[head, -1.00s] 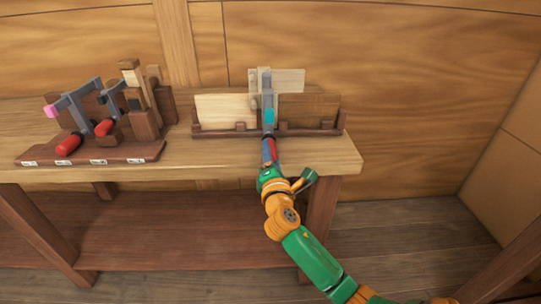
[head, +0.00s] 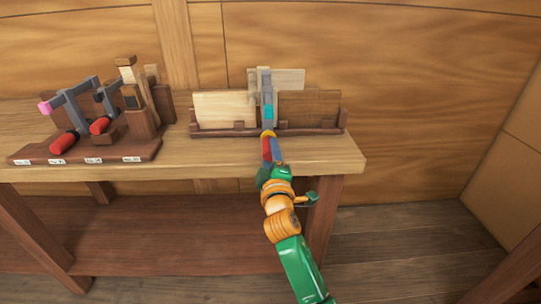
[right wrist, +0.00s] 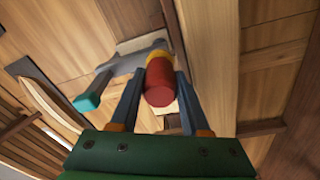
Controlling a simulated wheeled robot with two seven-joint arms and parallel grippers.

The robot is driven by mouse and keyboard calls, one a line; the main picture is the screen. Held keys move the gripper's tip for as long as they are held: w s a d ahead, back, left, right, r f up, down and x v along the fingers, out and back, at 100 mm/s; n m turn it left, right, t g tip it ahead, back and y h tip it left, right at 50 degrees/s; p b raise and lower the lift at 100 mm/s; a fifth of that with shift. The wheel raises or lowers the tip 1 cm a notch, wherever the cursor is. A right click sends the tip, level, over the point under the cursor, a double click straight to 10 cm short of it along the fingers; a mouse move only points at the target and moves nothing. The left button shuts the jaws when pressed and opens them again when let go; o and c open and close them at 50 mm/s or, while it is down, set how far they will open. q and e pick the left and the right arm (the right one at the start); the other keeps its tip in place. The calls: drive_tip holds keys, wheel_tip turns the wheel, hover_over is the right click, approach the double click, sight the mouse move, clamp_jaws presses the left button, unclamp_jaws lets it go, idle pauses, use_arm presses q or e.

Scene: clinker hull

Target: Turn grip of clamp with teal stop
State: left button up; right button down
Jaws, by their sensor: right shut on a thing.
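The clamp with the teal stop (head: 268,112) stands at the middle of the wooden holder with boards. Its grey bar runs up in front of the boards. Its red grip (head: 266,149) points toward me, with a yellow collar. My right gripper (head: 271,151) is shut on the red grip. In the right wrist view the red grip (right wrist: 159,82) lies between the two dark fingers (right wrist: 158,98), and the teal stop (right wrist: 87,103) shows left of them on the grey frame. The far end of the clamp is partly hidden. My left gripper is out of view.
The holder (head: 211,133) has a pale board (head: 225,109) and a brown board (head: 309,108). At left, a labelled wooden rack (head: 85,156) holds other clamps with red grips, one with a pink stop (head: 45,108). The bench's (head: 215,160) front right is clear.

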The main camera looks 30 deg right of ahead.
drive_tip(key=shift+f+m+b, duration=0.3)
drive_tip(key=shift+m+b, duration=0.05)
drive_tip(key=shift+m, duration=0.95)
drive_tip(key=c, duration=0.8)
unclamp_jaws()
drive_tip(key=o, duration=0.4)
drive_tip(key=shift+c, duration=0.2)
drive_tip(key=shift+o, duration=0.3)
drive_tip(key=shift+s+r, duration=0.1)
drive_tip(key=shift+r, duration=0.05)
drive_tip(key=shift+r, duration=0.1)
drive_tip(key=shift+a, duration=0.1)
